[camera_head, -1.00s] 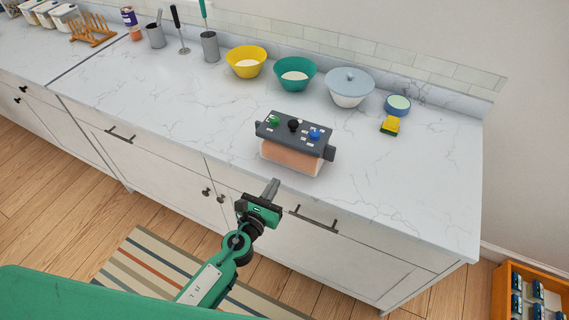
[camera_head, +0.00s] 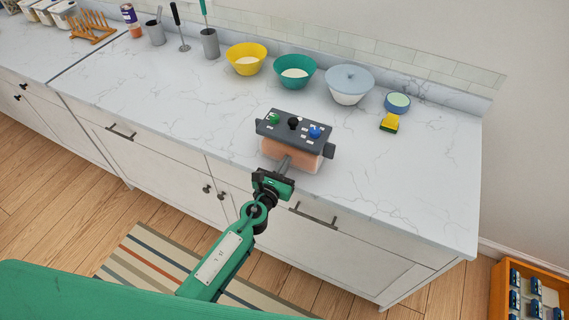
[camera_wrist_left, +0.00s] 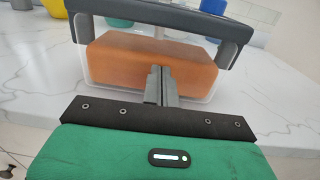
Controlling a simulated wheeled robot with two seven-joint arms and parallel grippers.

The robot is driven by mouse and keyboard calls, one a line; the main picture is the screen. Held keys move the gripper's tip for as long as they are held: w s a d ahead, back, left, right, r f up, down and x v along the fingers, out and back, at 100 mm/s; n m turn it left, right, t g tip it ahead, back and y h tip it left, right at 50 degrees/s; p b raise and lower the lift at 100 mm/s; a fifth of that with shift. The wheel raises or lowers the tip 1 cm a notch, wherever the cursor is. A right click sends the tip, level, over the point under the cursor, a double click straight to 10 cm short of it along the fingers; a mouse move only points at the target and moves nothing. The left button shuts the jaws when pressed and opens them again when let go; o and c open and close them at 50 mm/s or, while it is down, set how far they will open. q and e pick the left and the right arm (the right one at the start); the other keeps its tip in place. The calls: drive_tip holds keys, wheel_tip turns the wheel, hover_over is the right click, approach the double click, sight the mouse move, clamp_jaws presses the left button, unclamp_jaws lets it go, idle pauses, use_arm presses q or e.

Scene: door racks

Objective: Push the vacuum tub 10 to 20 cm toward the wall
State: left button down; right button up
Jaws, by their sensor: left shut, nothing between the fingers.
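The vacuum tub (camera_head: 290,155) is a clear box with orange contents under a dark grey lid with green, black and blue knobs. It sits upright near the counter's front edge, and also shows in the left wrist view (camera_wrist_left: 120,62). My left gripper (camera_head: 284,163) is shut and empty, its fingers pointing at the tub's front face. In the left wrist view the fingertips (camera_wrist_left: 158,70) overlap the tub's front wall, at or very near it; I cannot tell if they touch. My right gripper is not in view.
A yellow-green sponge (camera_head: 389,123) lies to the right. The counter (camera_head: 200,110) between tub and bowls is clear.

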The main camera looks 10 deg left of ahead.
use_arm(q)
drive_tip(key=b+x, duration=0.4)
drive_tip(key=x, duration=1.2)
drive_tip(key=shift+w+d, duration=0.1)
drive_tip(key=shift+w, duration=0.05)
